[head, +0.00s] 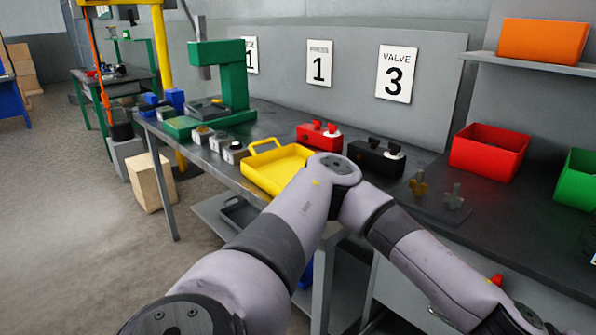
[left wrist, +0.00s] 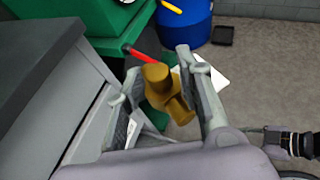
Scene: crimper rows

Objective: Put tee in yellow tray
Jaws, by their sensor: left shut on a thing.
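In the left wrist view my left gripper (left wrist: 158,64) is shut on a brass-coloured tee (left wrist: 156,76), held between its two fingers clear of the grey bench edge. In the head view my left arm bends across the picture and runs off at the lower right, so the gripper and held tee do not show there. The yellow tray (head: 264,180) stands on the bench left of my elbow, partly hidden by the arm; its visible floor is empty. My right gripper is in neither view.
A brass fitting (head: 418,187) and a grey fitting (head: 454,198) stand on the bench. Behind the arm are a red box (head: 319,137) and a black box (head: 376,157). A red bin (head: 488,152), a green bin (head: 577,180) and a green press (head: 235,87) flank the workspace.

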